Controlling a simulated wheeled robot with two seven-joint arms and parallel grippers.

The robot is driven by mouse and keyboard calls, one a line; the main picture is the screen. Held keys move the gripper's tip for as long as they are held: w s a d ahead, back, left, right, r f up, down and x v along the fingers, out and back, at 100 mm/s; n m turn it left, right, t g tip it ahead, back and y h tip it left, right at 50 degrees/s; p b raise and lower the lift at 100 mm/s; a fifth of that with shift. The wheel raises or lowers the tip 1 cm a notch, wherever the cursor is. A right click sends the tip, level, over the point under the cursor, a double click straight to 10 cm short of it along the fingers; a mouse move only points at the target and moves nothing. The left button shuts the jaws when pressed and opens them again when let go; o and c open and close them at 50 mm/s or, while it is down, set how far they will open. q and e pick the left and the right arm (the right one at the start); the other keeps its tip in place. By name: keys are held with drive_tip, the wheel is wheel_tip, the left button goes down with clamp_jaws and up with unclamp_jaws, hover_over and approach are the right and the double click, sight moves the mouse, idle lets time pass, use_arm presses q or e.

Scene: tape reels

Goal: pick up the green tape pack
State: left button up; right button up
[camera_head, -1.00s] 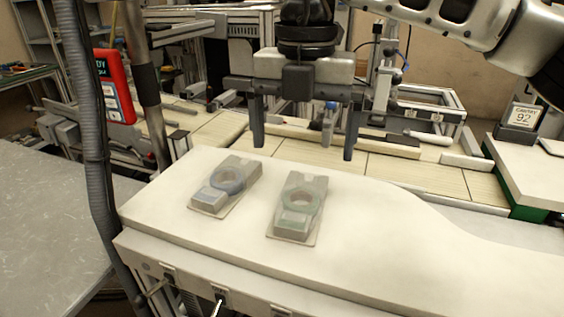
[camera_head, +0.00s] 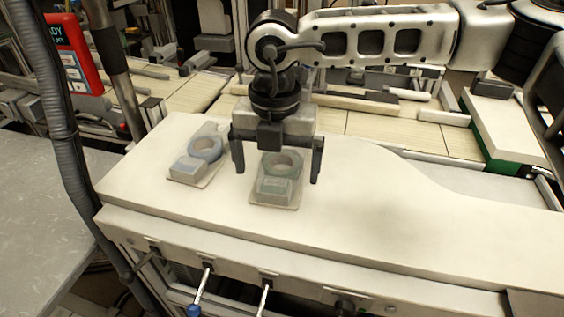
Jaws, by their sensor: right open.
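The green tape pack (camera_head: 277,187) lies flat on the cream worktop (camera_head: 390,225), a clear-topped pack with a green ring and a greenish box part. My right gripper (camera_head: 277,178) is open, its two dark fingers on the left and right of this pack. The gripper's body hides the pack's far end. I cannot tell whether the fingers touch the pack or the worktop. A similar pack with a blue-grey ring (camera_head: 207,147) lies to the left, apart from the gripper. My left gripper is not in view.
The worktop is clear to the right of the packs. A red display box (camera_head: 72,52) and a grey hose (camera_head: 62,140) stand at the left. A slatted conveyor (camera_head: 385,133) and metal frames lie behind. A grey table (camera_head: 40,200) is at lower left.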

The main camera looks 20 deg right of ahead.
sight(277, 179)
wheel_tip(277, 179, down, 3)
drive_tip(key=shift+f, duration=0.15)
drive_tip(key=c, duration=1.1)
drive_tip(key=shift+c, duration=0.2)
